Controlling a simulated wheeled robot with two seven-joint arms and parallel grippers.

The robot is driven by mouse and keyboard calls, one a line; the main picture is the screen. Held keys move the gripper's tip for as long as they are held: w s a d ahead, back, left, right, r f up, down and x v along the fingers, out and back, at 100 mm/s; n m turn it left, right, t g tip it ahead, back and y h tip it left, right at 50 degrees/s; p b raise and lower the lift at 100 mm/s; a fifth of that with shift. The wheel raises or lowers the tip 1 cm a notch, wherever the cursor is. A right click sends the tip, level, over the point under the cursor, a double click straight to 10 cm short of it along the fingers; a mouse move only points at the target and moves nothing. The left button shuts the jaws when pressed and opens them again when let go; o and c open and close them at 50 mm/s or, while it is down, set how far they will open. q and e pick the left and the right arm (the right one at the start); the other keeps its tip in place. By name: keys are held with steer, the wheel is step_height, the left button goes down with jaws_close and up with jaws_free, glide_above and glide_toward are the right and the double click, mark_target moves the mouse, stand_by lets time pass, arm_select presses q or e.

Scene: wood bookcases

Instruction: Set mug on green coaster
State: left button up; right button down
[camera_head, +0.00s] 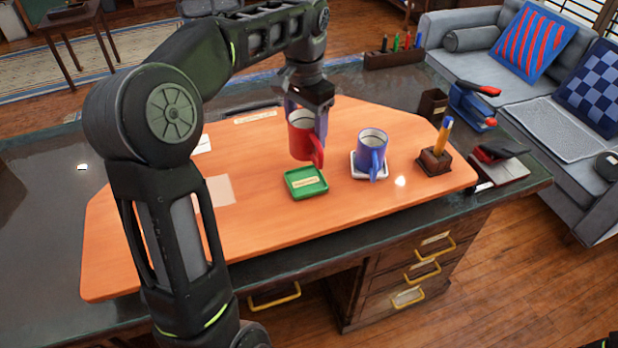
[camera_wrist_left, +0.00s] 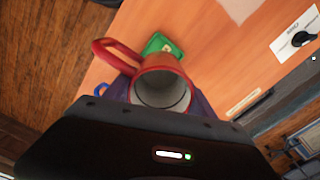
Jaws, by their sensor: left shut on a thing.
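A red mug (camera_head: 303,138) is held upright by my left gripper (camera_head: 308,108), which is shut on it. The mug hangs just behind the green coaster (camera_head: 306,183) in the head view and looks raised above the orange desk mat. In the left wrist view the red mug (camera_wrist_left: 161,86) shows its pale inside, with its handle toward the upper left. Part of the green coaster (camera_wrist_left: 158,44) shows beyond it. The coaster is bare apart from a small label.
A blue mug (camera_head: 371,152) stands on a white coaster (camera_head: 369,165) to the right. The orange mat (camera_head: 250,218) is clear in front of the green coaster.

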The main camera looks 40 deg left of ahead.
mark_target(306, 151)
arm_select(q)
step_height(306, 151, down, 3)
steer(key=shift+b, duration=0.85)
step_height(306, 151, down, 2)
steer(key=shift+f+p, duration=0.15)
steer(key=shift+p, duration=0.25)
steer(key=shift+f, duration=0.35)
step_height(306, 151, down, 3)
steer(key=shift+f, duration=0.4)
